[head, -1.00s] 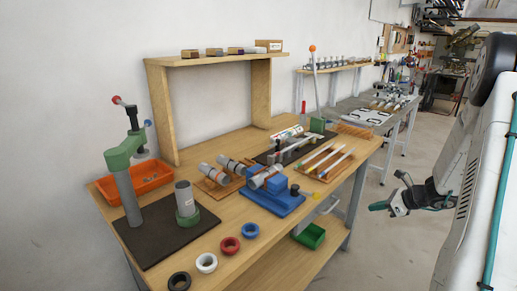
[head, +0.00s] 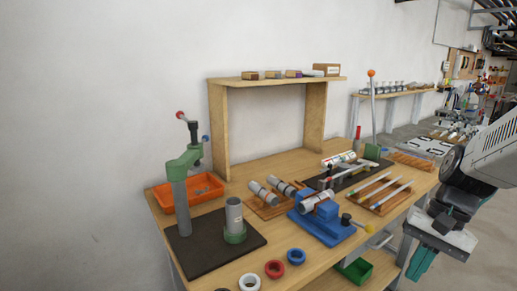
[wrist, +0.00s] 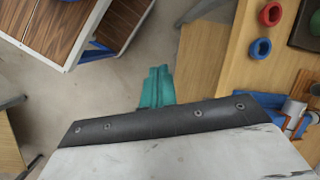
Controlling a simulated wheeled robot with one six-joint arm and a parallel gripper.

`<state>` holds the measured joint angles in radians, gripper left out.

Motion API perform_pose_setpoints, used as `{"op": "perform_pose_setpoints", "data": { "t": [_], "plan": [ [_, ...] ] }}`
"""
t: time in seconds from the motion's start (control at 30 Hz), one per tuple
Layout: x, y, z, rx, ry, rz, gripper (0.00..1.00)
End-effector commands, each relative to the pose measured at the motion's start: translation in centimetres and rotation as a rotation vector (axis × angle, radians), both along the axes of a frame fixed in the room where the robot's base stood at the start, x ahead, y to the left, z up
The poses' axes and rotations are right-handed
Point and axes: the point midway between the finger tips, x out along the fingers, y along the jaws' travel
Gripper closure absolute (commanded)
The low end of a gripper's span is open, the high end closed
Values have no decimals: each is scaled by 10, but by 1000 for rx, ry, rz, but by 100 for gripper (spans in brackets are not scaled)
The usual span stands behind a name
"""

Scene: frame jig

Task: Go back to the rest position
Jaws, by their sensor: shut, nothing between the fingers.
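My gripper (head: 421,263) is at the lower right of the head view, off the right front of the wooden bench (head: 268,163). Its teal fingers are together and hold nothing. In the wrist view the teal fingers (wrist: 157,87) point over bare floor, beside the bench edge.
On the bench stand a green press (head: 180,190), an orange bin (head: 187,190), a blue fixture (head: 320,228), a rod rack (head: 385,194) and several rings, among them a red ring (head: 274,270). A green bin (head: 357,270) sits below. A slatted wooden unit (wrist: 70,30) stands across the floor.

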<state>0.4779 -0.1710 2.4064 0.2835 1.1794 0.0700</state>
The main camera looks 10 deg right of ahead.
Motion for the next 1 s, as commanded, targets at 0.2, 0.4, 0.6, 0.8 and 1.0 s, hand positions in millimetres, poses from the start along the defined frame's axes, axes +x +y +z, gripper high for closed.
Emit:
{"op": "perform_pose_setpoints", "data": {
  "t": [0.2,0.4,0.6,0.8,1.0],
  "plan": [
    [-52,37,35,-195,-96,370,100],
    [-82,58,56,-323,-218,574,100],
    [-90,78,72,-348,-324,656,100],
    [-90,81,73,-347,-331,667,100],
    [-90,81,73,-347,-331,667,100]
  ]
}}
